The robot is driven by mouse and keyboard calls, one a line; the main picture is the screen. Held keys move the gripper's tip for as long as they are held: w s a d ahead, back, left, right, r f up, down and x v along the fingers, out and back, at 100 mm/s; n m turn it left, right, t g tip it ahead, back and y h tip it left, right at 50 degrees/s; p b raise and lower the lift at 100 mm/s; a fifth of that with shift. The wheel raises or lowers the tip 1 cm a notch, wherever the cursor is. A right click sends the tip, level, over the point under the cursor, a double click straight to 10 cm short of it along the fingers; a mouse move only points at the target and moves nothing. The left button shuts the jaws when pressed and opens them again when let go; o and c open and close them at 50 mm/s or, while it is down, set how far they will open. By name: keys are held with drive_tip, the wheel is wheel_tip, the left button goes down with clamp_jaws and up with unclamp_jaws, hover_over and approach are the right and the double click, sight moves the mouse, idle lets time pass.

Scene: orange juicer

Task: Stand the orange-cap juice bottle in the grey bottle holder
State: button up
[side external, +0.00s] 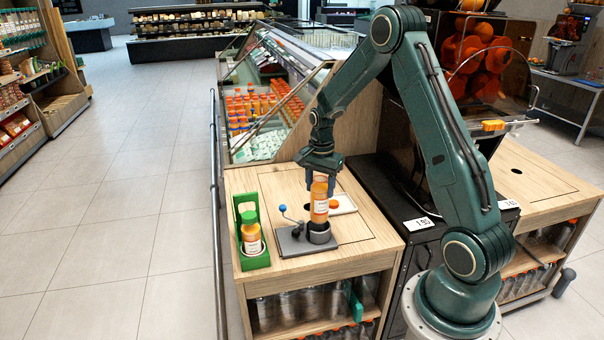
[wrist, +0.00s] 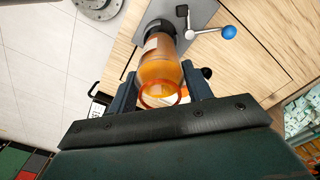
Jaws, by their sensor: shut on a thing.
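The juice bottle (side external: 320,203), orange with a pale label, is upright between the fingers of my gripper (side external: 322,180). In the wrist view the bottle (wrist: 162,70) shows a round orange rim at its top, between both fingers (wrist: 160,80). The grey bottle holder (side external: 319,234), a short round cup on a grey plate, is directly below the bottle. The bottle's lower end is at the holder's mouth; I cannot tell how far inside it is. In the wrist view the bottle partly hides the holder's dark ring (wrist: 157,25).
A lever with a blue knob (side external: 283,208) stands on the plate's left. A white tray (side external: 347,204) with an orange cap (side external: 334,205) lies behind. A green stand (side external: 254,263) at left holds another orange bottle (side external: 251,235). The counter's front right (side external: 365,240) is clear.

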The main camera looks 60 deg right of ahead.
sight(321, 174)
drive_tip(key=shift+f, duration=3.4)
drive_tip(key=o, duration=1.5)
drive_tip(key=shift+r, duration=0.15)
wheel_tip(321, 174, up, 12)
drive_tip(key=shift+f, duration=0.1)
drive_tip(key=shift+r, duration=0.35)
